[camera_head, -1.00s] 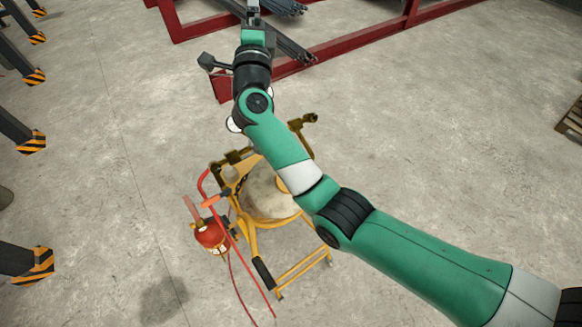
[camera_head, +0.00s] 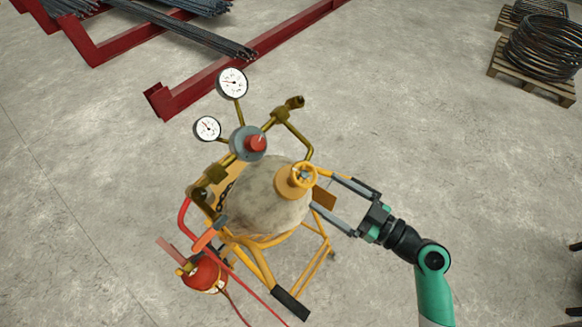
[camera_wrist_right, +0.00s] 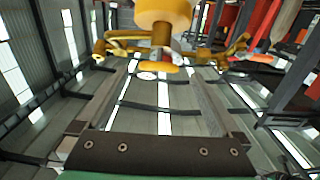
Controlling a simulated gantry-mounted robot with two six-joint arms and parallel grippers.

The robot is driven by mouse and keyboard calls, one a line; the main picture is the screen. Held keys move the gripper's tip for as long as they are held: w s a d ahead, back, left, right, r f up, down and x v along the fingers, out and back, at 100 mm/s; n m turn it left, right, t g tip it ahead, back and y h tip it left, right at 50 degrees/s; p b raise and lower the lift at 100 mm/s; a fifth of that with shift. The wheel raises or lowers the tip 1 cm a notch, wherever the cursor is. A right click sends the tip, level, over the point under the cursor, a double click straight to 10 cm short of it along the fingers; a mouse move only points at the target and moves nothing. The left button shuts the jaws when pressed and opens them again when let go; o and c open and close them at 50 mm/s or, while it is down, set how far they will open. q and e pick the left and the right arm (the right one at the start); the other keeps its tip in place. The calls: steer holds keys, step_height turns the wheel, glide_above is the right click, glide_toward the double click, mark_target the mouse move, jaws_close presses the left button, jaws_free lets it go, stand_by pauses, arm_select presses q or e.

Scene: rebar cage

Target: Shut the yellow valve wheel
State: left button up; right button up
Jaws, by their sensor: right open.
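The yellow valve wheel (camera_head: 304,175) sits on a yellow collar on top of a grey, weathered tank (camera_head: 262,205) in a yellow frame. My right gripper (camera_head: 317,190) reaches in from the right, open, with its two fingers pointing at the wheel. The fingertips are close to the wheel's right side; contact cannot be told. In the right wrist view the yellow valve (camera_wrist_right: 162,40) appears ahead at the top, near the fingertips, with nothing held between the fingers. My left gripper is not in view.
Two gauges (camera_head: 232,83) and a regulator with a red knob (camera_head: 256,143) stand left of the wheel on brass pipes. A red canister (camera_head: 205,274) with red hoses is at lower left. A red steel rack (camera_head: 215,77) and coiled wire on a pallet (camera_head: 540,75) lie behind.

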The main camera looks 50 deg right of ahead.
mark_target(294, 165)
steer(key=w+p, duration=0.1)
steer(key=w, duration=0.2)
steer(key=w+a+p, duration=0.1)
steer(key=w, duration=0.3)
steer(key=w+p, duration=0.1)
steer(key=w, duration=0.3)
steer(key=shift+w+a, duration=0.2)
steer(key=shift+w, duration=0.05)
steer(key=shift+c, duration=0.3)
steer(key=c, duration=1.1)
steer(key=m+h+p, duration=0.2)
steer(key=p, duration=0.2)
steer(key=m+h+p, duration=0.2)
steer(key=p, duration=0.2)
steer(key=d+m+h+p, duration=0.1)
steer(key=p, duration=0.3)
steer(key=shift+r+m+g+h, duration=0.3)
steer(key=shift+r+m+h, duration=0.05)
steer(key=shift+m+h, duration=0.05)
steer(key=shift+d+f+m+h+p, duration=0.1)
steer(key=shift+f+m+h+p, duration=0.15)
steer(key=shift+p, duration=0.25)
